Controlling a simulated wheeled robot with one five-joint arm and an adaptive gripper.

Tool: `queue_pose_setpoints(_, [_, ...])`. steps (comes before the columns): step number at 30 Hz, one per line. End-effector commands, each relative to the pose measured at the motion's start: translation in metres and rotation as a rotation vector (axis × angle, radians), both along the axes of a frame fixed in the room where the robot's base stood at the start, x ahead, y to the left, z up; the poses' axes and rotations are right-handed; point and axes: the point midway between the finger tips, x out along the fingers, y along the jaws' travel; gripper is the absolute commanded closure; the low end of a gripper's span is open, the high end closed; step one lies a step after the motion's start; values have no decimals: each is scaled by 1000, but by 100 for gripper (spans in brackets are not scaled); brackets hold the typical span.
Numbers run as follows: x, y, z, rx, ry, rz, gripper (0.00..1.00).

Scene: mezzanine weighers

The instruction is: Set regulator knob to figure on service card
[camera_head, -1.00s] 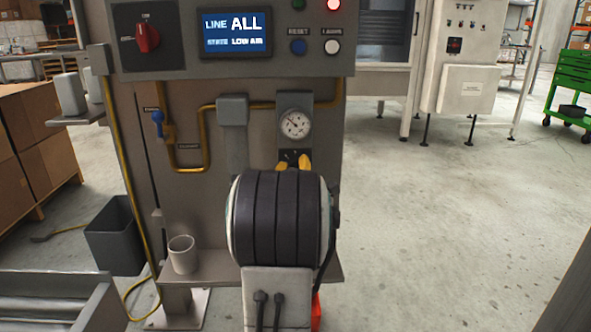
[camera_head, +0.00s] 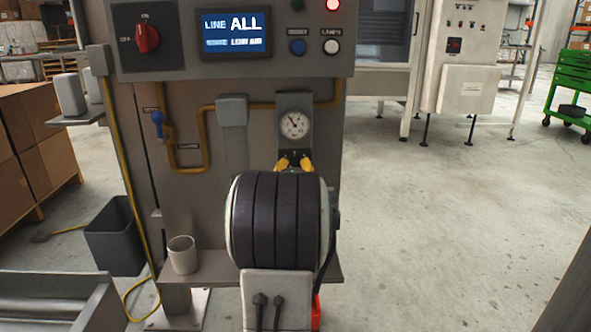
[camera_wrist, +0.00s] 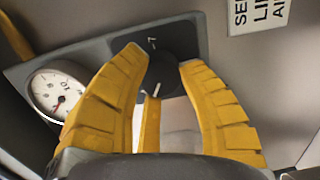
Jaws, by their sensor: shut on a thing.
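The dark round regulator knob (camera_wrist: 172,70) is between the yellow fingertips of my gripper (camera_wrist: 160,62) in the wrist view, with a pale mark above it. My gripper is shut on the knob, and its body hides the knob's lower part. In the head view my gripper (camera_head: 293,163) is at the dark plate below the gauge. The round white pressure gauge (camera_head: 294,124) is just above; it also shows in the wrist view (camera_wrist: 58,92) with a red mark on its dial. A white card (camera_wrist: 258,14) with cut-off lettering is at the wrist view's top right.
The machine panel above has a screen (camera_head: 236,34) reading "LINE ALL" and "LOW AIR", a red rotary switch (camera_head: 147,39) and several buttons. A yellow pipe (camera_head: 206,140) with a blue valve handle (camera_head: 158,124) runs left. A cup (camera_head: 182,254) stands on the low shelf.

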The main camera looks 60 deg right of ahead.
Motion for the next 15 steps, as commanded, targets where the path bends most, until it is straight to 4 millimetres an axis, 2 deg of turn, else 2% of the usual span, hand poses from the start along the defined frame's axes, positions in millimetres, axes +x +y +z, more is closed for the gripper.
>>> queue_pose_setpoints(2, [4,1,1,-3,-1,7,96])
queue_pose_setpoints(3, [4,1,1,-4,-1,7,62])
queue_pose_setpoints(11, [2,1,1,-2,0,4,39])
queue_pose_setpoints(15, [1,1,1,-2,0,3,36])
